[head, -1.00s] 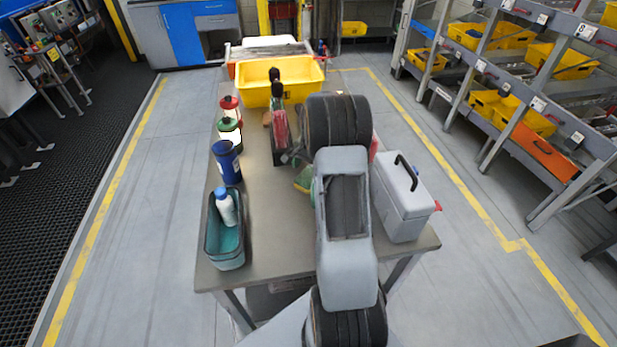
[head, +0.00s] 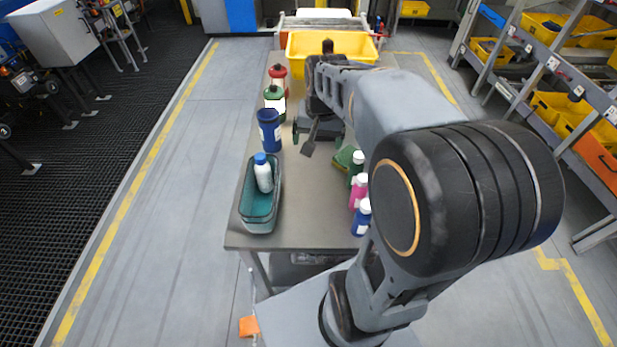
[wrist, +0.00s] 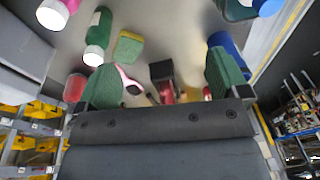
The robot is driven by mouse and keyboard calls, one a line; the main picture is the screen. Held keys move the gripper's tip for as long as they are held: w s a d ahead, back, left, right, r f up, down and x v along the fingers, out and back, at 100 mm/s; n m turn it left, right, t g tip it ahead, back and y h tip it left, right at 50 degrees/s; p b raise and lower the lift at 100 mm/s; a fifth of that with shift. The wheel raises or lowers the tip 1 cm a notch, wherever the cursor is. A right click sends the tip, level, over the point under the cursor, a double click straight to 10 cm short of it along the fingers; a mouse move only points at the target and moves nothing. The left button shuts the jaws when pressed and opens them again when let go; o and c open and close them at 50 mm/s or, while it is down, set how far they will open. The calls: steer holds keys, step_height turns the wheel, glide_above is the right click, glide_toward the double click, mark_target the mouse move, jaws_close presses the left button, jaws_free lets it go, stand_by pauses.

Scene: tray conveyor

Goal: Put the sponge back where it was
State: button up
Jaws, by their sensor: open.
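The sponge (head: 344,157), green and yellow, lies on the grey table (head: 310,205), right of the middle and next to a green bottle (head: 356,168). My arm partly covers that area in the head view. In the wrist view the sponge (wrist: 127,46) shows whole at upper left, outside my fingers and beside the green bottle. My gripper (head: 303,138) hangs over the middle of the table, farther back and to the left of the sponge. In the wrist view my gripper (wrist: 163,79) has its green-padded fingers wide apart, with nothing held between them.
A teal bin (head: 260,222) holding a white bottle (head: 263,174) stands at front left. Pink (head: 358,192) and blue bottles stand at right. A yellow bin (head: 330,46) is at the back. The front middle is clear.

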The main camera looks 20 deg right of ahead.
steer(key=s+a+f+n+t, duration=0.1)
steer(key=s+a+n+t, duration=0.1)
steer(key=s+a+n, duration=0.4)
steer(key=shift+s+a, duration=0.75)
steer(key=shift+s, duration=1.25)
